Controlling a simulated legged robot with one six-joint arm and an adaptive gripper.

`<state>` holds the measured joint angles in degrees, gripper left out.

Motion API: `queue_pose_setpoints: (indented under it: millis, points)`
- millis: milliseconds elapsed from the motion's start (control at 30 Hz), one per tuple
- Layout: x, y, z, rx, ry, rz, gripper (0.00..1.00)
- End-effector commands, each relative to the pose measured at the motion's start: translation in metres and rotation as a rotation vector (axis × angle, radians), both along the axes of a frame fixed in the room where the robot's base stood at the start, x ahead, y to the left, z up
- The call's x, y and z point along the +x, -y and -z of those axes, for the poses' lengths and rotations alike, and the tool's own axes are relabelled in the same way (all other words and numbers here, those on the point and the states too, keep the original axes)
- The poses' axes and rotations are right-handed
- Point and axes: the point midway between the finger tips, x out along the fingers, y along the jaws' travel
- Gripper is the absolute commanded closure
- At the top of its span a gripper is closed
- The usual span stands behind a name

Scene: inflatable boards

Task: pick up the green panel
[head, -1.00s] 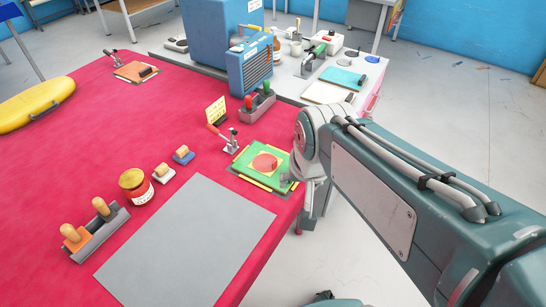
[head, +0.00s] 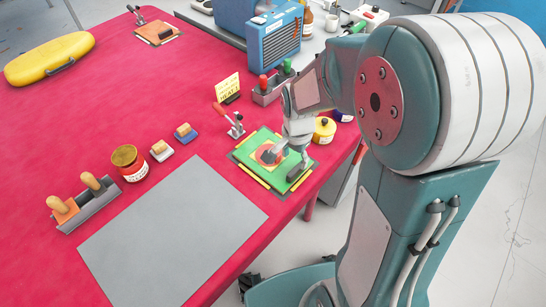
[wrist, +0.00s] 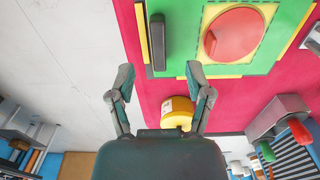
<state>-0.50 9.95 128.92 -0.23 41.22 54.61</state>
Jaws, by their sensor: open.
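The green panel (head: 284,185) lies flat near the right edge of the red table, with a red disc on a yellow square at its middle. A dark handle bar (head: 298,172) sits along its right side. My gripper (head: 285,158) hangs over the panel's right half, pointing down. In the wrist view the green panel (wrist: 184,52) is at the top, with the dark handle bar (wrist: 157,42) at its left end. My gripper (wrist: 160,84) is open and empty there, its fingers apart below the handle bar in the picture. The exact height gap is unclear.
A toggle clamp (head: 234,125) and yellow sign (head: 229,88) stand behind the panel. A grey sheet (head: 170,230) lies front left. A stamp rack (head: 88,205) and red jar (head: 130,163) stand further left.

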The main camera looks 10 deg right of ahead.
Motion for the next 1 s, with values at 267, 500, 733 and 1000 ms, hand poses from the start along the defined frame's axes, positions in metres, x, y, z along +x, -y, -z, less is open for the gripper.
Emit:
queue_pose_setpoints:
  millis: [267,500,733,1000]
  points:
    - [0.001,0.006,0.027,0.006,-0.002,0.002,0.34]
    - [0.005,0.004,0.062,0.003,-0.003,0.001,0.34]
    - [0.005,0.004,0.07,0.003,0.002,0.001,0.34]
    - [0.005,0.005,0.069,0.004,0.002,0.001,1.0]
